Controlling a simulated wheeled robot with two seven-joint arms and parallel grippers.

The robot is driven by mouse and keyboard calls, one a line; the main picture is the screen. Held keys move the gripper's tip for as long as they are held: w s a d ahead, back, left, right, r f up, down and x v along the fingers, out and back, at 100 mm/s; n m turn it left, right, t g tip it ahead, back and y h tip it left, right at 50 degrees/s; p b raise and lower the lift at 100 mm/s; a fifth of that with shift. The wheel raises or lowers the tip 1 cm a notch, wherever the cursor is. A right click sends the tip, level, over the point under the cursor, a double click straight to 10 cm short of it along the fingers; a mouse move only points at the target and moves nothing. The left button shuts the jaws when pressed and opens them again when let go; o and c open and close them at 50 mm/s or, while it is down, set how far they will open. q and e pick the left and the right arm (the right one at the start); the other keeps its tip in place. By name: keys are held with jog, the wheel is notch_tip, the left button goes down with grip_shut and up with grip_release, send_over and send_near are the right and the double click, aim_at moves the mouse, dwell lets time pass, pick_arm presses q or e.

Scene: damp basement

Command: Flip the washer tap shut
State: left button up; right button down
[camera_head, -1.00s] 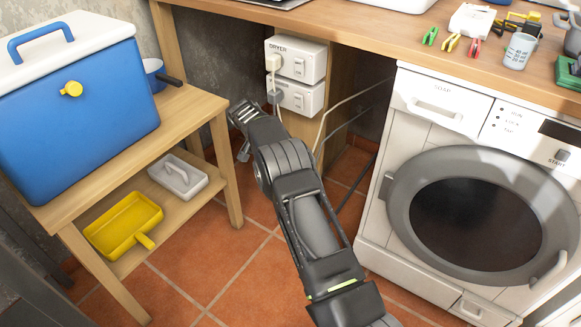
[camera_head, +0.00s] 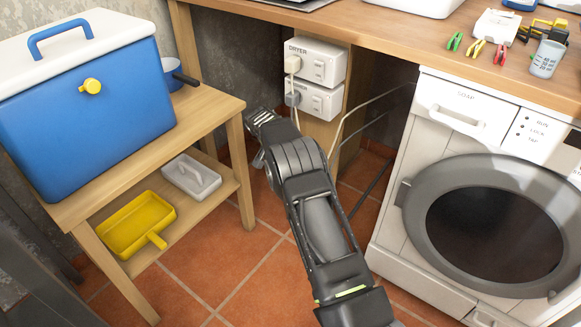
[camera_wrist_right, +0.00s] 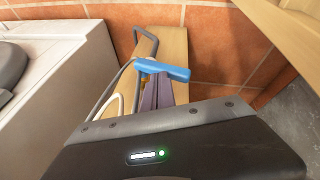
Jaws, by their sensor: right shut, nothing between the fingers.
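A blue lever (camera_wrist_right: 163,70) with a bit of brass beside it, which looks like the tap's handle, shows in the right wrist view in front of a wooden post. It lies crosswise in the picture. The shut, empty fingers of my right gripper (camera_wrist_right: 160,92) are just below it in that view; I cannot tell whether they touch. In the head view my right gripper (camera_head: 262,122) is left of the post under the worktop, and I cannot make out the tap there. The white washer (camera_head: 440,190) stands to the right with its round door closed. My left gripper is not in view.
Sockets (camera_head: 315,80) with plugs and hanging cables are on the post (camera_head: 352,95). A wooden shelf unit (camera_head: 235,108) at the left carries a blue cooler (camera_head: 85,115). The worktop (camera_head: 385,40) overhangs above. Tiled floor (camera_head: 215,265) is clear between shelf and washer.

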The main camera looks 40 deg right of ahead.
jog(key=shift+r, duration=0.1)
dwell(0.3)
jog(key=a+r+p, duration=0.2)
jog(key=a, duration=1.1)
jog(key=shift+w+r, duration=0.25)
jog(key=shift+a, duration=0.1)
